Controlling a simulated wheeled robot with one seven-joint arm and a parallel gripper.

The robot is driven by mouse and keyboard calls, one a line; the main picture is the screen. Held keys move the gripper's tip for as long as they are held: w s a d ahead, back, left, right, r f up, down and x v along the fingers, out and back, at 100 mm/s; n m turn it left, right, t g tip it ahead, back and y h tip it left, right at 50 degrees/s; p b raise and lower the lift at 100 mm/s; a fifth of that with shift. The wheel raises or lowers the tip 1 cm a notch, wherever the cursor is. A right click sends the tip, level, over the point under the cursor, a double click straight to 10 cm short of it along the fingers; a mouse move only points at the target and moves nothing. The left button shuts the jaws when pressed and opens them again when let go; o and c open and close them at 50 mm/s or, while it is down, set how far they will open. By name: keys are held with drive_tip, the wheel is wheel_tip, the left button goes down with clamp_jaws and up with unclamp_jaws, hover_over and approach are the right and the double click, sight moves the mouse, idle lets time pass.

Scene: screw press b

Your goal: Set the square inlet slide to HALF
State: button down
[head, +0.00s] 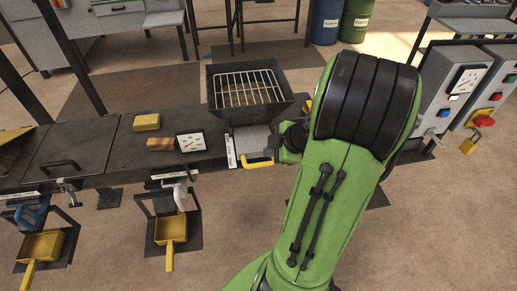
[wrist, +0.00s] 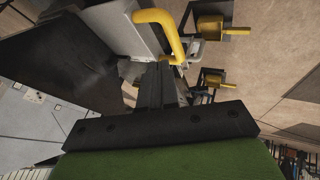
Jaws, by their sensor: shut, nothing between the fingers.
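The square inlet slide (head: 252,138) is a light grey plate under the square hopper (head: 232,112), with a yellow bar handle (head: 257,163) at its front. A white marked strip (head: 230,152) runs along its left side; its words are too small to read. In the wrist view the slide plate (wrist: 118,30) and yellow handle (wrist: 160,20) show close up. My gripper (wrist: 162,75) is shut and empty, its fingertips close to the handle's lower end; I cannot tell whether they touch. In the head view my arm hides most of the slide's right side.
Yellow scoop-like trays (head: 171,229) stand below the front edge. Control boxes (head: 455,95) stand at the right.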

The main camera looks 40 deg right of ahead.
sight(250, 147)
drive_tip(key=x, duration=0.7)
drive_tip(key=shift+w+b, duration=0.1)
drive_tip(key=shift+b, duration=0.2)
drive_tip(key=w+d, duration=0.1)
drive_tip(key=w, duration=0.1)
drive_tip(key=w+d, duration=0.1)
drive_tip(key=w, duration=0.1)
drive_tip(key=shift+d+b, duration=0.3)
drive_tip(key=shift+d, duration=0.1)
